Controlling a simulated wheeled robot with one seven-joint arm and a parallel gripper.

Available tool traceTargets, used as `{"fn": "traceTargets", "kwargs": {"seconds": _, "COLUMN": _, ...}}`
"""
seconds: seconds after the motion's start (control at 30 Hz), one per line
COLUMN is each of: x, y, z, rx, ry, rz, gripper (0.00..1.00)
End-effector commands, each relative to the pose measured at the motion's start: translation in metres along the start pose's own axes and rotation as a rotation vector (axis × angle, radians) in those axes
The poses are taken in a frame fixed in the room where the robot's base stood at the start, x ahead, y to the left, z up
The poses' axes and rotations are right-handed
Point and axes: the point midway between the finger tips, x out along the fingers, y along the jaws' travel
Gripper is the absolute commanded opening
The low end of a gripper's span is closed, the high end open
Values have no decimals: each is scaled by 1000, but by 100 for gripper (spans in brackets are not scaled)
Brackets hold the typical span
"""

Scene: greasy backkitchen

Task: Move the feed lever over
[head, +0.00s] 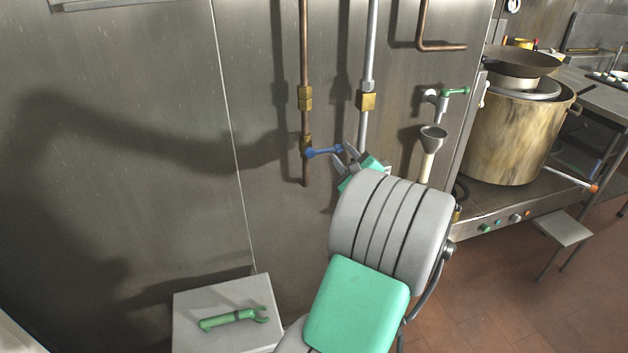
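A blue lever (324,152), which I take as the feed lever, sits on a brass valve (306,143) low on a copper pipe at the wall. It points right, roughly level, with its free end towards my gripper. My gripper (344,155) has grey fingertips and green finger bases. Its fingers are spread apart, and the lever's free end is at or just before their tips. I cannot tell whether they touch it. The rest of my arm hides the area below and right of the gripper.
A silver pipe with a brass fitting (366,101) runs down behind my gripper. A green-handled tap (453,92) stands above a grey funnel (433,135). A large pot (507,135) is at right. A green wrench (233,318) lies on a pale box (195,303) at lower left.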

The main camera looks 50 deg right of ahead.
Motion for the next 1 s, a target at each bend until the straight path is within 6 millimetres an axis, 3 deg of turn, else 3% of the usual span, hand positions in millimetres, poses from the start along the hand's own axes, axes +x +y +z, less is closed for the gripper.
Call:
{"fn": "traceTargets", "kwargs": {"seconds": 0.1, "x": 19, "y": 0, "z": 2, "rx": -1, "ry": -4, "rz": 1, "gripper": 33}}
{"fn": "traceTargets", "kwargs": {"seconds": 0.13, "x": 17, "y": 0, "z": 1, "rx": -1, "ry": -2, "rz": -1, "gripper": 33}}
{"fn": "traceTargets", "kwargs": {"seconds": 0.47, "x": 16, "y": -2, "z": 2, "rx": -3, "ry": -3, "rz": -4, "gripper": 6}}
{"fn": "traceTargets", "kwargs": {"seconds": 1.0, "x": 16, "y": 20, "z": -13, "rx": -2, "ry": -4, "rz": 1, "gripper": 1}}
